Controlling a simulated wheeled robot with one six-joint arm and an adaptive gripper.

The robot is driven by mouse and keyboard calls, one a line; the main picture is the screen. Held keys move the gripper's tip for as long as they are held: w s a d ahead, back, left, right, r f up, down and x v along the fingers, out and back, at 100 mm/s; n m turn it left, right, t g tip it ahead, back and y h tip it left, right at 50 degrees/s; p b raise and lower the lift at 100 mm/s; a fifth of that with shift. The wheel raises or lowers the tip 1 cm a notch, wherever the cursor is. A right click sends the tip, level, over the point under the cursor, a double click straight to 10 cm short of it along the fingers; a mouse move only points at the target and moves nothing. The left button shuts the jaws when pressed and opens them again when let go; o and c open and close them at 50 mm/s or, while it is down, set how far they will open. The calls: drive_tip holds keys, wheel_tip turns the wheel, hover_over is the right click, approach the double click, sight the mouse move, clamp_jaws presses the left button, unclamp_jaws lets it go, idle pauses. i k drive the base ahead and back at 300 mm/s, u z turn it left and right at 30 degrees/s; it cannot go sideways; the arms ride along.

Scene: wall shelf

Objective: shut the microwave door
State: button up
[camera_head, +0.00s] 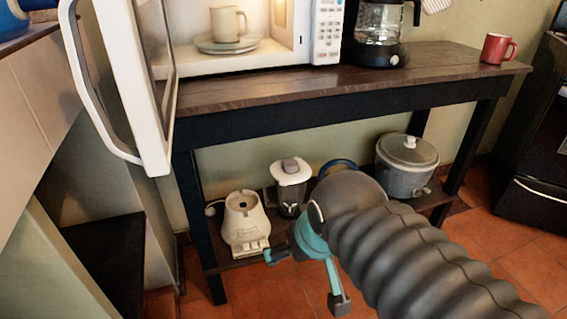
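The white microwave (242,60) stands on a dark wooden table, with a lit interior. Its door (126,88) is wide open and swung toward me at the left, with a curved white handle (91,100) on its outer side. A beige mug (226,24) stands on plates inside the microwave. My gripper (305,280) is low in front of the table, below and to the right of the door and apart from it. Its two teal and dark fingers are spread, with nothing seen between them.
A coffee maker (379,33) and a red mug (495,48) stand on the table (330,88). The lower shelf holds a blender base (244,222), a blender jar (290,188) and a grey cooker (405,165). A counter (32,90) edges the left. Tiled floor (500,235) shows at right.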

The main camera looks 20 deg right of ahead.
sight(149, 96)
drive_tip(key=k, duration=1)
drive_tip(key=z, duration=1.35)
drive_tip(key=i, duration=1.2)
drive_tip(key=u, duration=2.05)
